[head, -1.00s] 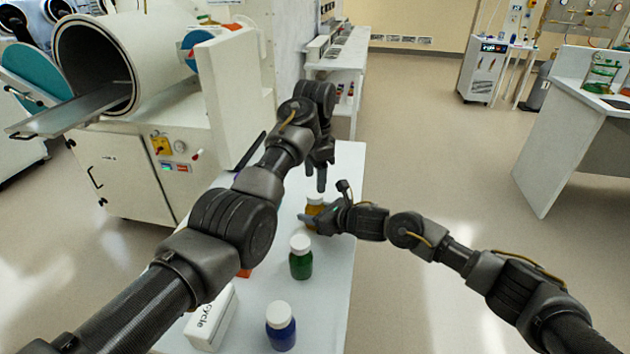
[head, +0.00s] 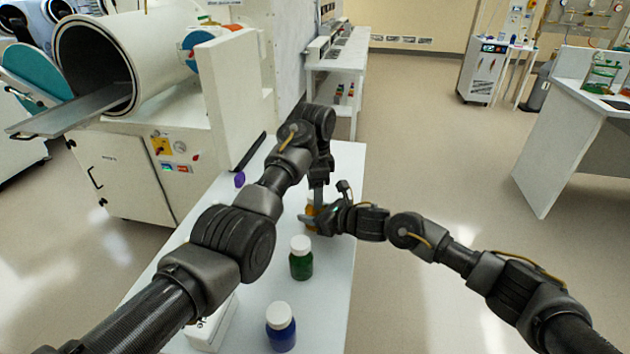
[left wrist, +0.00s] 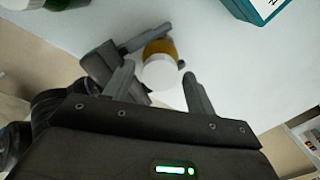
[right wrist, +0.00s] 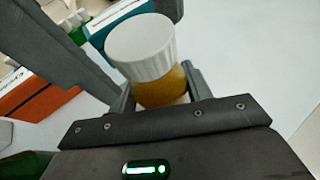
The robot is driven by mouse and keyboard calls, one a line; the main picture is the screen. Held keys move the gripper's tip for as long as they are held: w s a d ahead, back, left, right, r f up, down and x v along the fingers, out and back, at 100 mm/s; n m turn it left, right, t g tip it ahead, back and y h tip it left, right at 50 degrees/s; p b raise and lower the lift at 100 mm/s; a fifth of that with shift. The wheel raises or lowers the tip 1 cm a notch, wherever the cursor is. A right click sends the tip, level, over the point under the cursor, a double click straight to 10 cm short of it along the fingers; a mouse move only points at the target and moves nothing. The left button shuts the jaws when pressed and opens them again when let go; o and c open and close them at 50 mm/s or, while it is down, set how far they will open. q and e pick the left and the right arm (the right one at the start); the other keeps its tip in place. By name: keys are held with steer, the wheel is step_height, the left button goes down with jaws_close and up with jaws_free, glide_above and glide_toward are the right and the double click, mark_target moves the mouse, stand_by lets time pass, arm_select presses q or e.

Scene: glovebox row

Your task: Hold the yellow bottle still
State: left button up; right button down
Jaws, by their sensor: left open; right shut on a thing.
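The yellow bottle, amber with a white ribbed cap, stands upright on the white table (head: 335,270). In the head view it is mostly hidden behind my grippers. My right gripper (right wrist: 160,92) is shut on the yellow bottle (right wrist: 163,88), with a finger on each side of its body below the cap. My left gripper (left wrist: 160,85) is open, its fingers on either side of the bottle's white cap (left wrist: 161,74) in the left wrist view. I cannot tell whether they touch it. Left gripper fingers also cross the upper part of the right wrist view.
A green bottle (head: 301,260) and a blue bottle (head: 281,328) stand nearer on the table. A white box (head: 212,326) lies beside them, partly under my left arm. An orange box (right wrist: 40,98) shows in the right wrist view. The glovebox (head: 130,180) stands left.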

arm_select(q)
steer(key=shift+f, duration=0.15)
steer(key=shift+c, duration=0.4)
steer(key=c, duration=0.9)
steer(key=n, duration=0.3)
steer(key=shift+c, duration=0.2)
steer(key=o, duration=1.1)
steer(key=shift+r, duration=2.3)
arm_select(e)
steer(key=c, duration=0.6)
jaws_free()
steer(key=shift+o, duration=0.2)
